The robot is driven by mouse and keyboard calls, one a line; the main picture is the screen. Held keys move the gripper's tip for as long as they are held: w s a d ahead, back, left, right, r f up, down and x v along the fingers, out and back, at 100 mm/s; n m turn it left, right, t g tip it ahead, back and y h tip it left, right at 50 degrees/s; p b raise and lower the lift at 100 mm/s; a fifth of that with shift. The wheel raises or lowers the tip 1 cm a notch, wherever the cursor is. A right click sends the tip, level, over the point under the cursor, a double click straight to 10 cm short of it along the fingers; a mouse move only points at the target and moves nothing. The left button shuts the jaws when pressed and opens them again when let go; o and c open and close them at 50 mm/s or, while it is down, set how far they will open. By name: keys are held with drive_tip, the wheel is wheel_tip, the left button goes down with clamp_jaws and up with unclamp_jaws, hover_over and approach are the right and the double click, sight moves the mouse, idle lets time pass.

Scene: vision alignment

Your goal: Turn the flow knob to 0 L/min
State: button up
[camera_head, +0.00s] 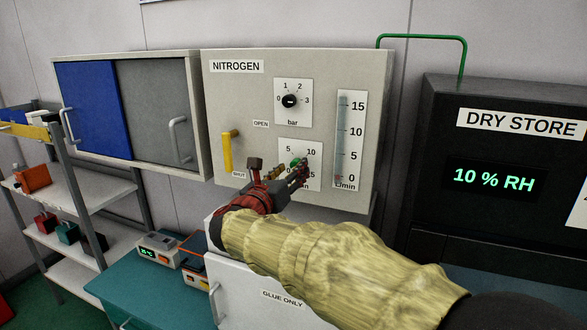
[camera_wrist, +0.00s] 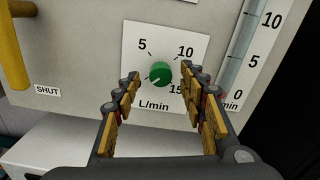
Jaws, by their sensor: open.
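The green flow knob (camera_wrist: 160,74) sits on a white L/min dial plate (camera_wrist: 172,34) on the NITROGEN panel. The plate shows 5, 10 and 15; its lower left is partly hidden by a finger. A pale mark on the knob seems to point lower left. My gripper (camera_wrist: 161,80) is open, with one finger on each side of the knob and gaps visible. Contact cannot be told. In the head view my gripper (camera_head: 290,172) partly covers the dial, and a bit of the green knob (camera_head: 296,161) shows. The flow tube (camera_head: 342,135) stands right of the dial.
A black bar knob (camera_head: 289,101) is above the flow dial. A yellow lever (camera_head: 227,152) stands at left between OPEN and SHUT labels. The dark DRY STORE unit (camera_head: 500,95) is at right, reading 10 % RH. A GLUE ONLY cabinet (camera_head: 245,290) is below.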

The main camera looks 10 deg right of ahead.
drive_tip(key=v, duration=1)
drive_tip(key=s+d+f+m+g+y+b, duration=0.2)
drive_tip(key=s+f+m+g+y+b, duration=0.1)
drive_tip(key=s+f+m+b, duration=0.4)
drive_tip(key=s+d+f+m+g+y+b, duration=0.2)
drive_tip(key=s+f+m+b, duration=0.5)
drive_tip(key=s+f+m, duration=0.6)
drive_tip(key=s+d+f+m+g+y+b, duration=0.3)
drive_tip(key=s+f+m+b, duration=0.5)
drive_tip(key=f, duration=1.5)
drive_tip(key=shift+s+f+m+g+y, duration=0.3)
drive_tip(key=shift+s+m+g+y, duration=0.2)
drive_tip(key=shift+s+m+y, duration=0.95)
drive_tip(key=shift+s, duration=0.15)
